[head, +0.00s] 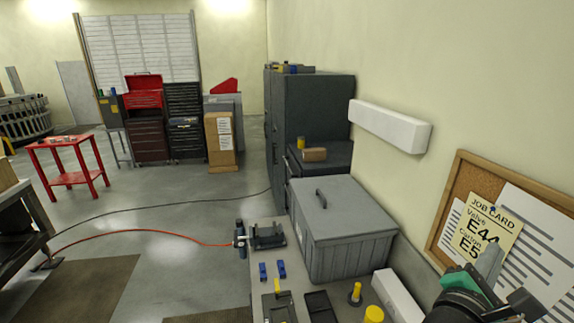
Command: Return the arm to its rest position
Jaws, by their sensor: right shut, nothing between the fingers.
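My right gripper (490,268) is at the lower right of the head view, in front of the cork board and above the right side of the bench. It is shut with nothing held, and its lower part is cut off by the picture's edge. My left gripper is not in view.
A grey lidded bin (345,240) stands on the bench, with a vise (268,236) to its left. Blue blocks (281,269), a black tray (320,307) and yellow-topped parts (356,291) lie in front. A job card (482,226) hangs on the cork board (452,200). A white box (397,296) lies near my right gripper.

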